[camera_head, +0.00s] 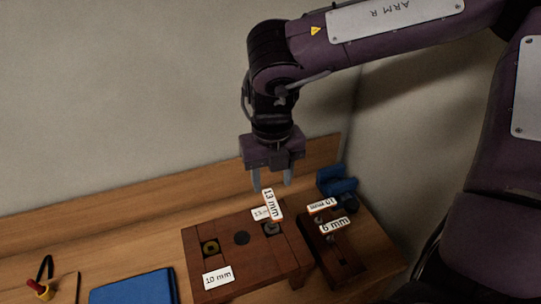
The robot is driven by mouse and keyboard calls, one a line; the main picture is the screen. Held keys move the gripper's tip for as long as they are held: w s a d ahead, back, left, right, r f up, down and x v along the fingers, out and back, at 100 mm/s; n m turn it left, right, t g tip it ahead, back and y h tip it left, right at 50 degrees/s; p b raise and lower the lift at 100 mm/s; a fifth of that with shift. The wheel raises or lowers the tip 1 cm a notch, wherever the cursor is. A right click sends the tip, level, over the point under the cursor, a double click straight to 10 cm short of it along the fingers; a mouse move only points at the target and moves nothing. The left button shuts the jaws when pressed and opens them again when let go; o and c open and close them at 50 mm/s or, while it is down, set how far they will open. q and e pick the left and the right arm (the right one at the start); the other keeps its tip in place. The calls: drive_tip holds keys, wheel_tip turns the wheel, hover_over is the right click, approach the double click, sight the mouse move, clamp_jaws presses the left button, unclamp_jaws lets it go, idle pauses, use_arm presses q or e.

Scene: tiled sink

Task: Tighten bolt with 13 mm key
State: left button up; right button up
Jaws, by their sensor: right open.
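The 13 mm key (272,204) carries a white label and stands, slightly tilted, at the back right of the wooden block (218,269). Its lower end meets a grey round bolt fitting (271,229) next to the block's "13 mm" label (262,213); I cannot tell how deep it is seated. My right gripper (272,181) points down just above the key's label. Its two fingers are apart, with nothing seen held between them. My left gripper is out of view.
A dark wooden holder (345,266) on the right bears keys labelled 10 mm (322,205) and 6 mm (334,226). A blue vise-like object (337,182) is behind it. A blue cloth-like item (133,287) and red-handled tool (37,287) lie left. The wall rises behind.

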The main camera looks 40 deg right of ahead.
sight(272, 203)
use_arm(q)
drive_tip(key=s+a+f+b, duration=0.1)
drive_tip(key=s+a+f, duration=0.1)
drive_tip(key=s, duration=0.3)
use_arm(e)
drive_tip(key=shift+s+a+f, duration=0.25)
drive_tip(key=shift+s+f, duration=0.2)
drive_tip(key=shift+f, duration=0.25)
drive_tip(key=f, duration=0.1)
drive_tip(key=f+b, duration=0.2)
drive_tip(key=f, duration=0.1)
drive_tip(key=shift+w+d, duration=0.15)
drive_tip(key=shift+w, duration=0.15)
wheel_tip(272, 203, down, 3)
drive_tip(key=b, duration=0.3)
drive_tip(key=shift+r+b, duration=0.1)
drive_tip(key=shift+b, duration=0.2)
drive_tip(key=shift+f, duration=0.2)
drive_tip(key=shift+f+b, duration=0.1)
drive_tip(key=shift+b, duration=0.2)
drive_tip(key=c, duration=0.9)
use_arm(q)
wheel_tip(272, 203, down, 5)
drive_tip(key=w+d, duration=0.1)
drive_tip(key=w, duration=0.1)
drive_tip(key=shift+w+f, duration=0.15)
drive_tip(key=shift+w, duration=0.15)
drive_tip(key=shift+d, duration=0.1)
